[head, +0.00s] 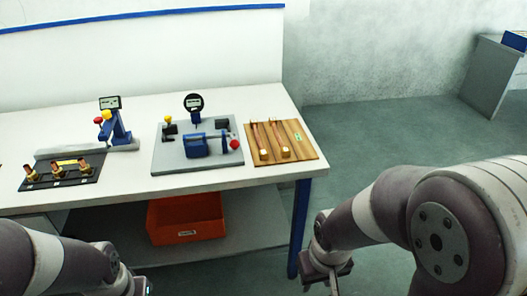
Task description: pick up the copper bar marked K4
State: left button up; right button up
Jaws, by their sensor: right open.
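A wooden board (303,153) lies at the right end of the white table. Two thin copper-coloured bars lie on it, a left one (256,136) and a right one (277,136), each with a pale block at its near end. Any marking such as K4 is too small to read. My right gripper (326,283) is open at the bottom of the head view, in front of the table's right leg and well apart from the board. My left arm shows at the bottom left; its gripper is out of view.
A grey fixture plate (165,163) with a dial gauge (193,103) stands left of the board. Farther left is a black plate (30,184) with several brass-coloured fittings. An orange bin (186,235) sits on the lower shelf. The floor right of the table is clear.

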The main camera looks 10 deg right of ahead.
aim_at(285, 153)
jog(key=i+z, duration=0.1)
jog(key=z, duration=0.3)
jog(key=i+z, duration=0.1)
jog(key=z, duration=0.35)
jog(key=i+j+z, duration=0.1)
jog(key=z, duration=0.3)
jog(key=j+z, duration=0.15)
jog(key=z, duration=0.3)
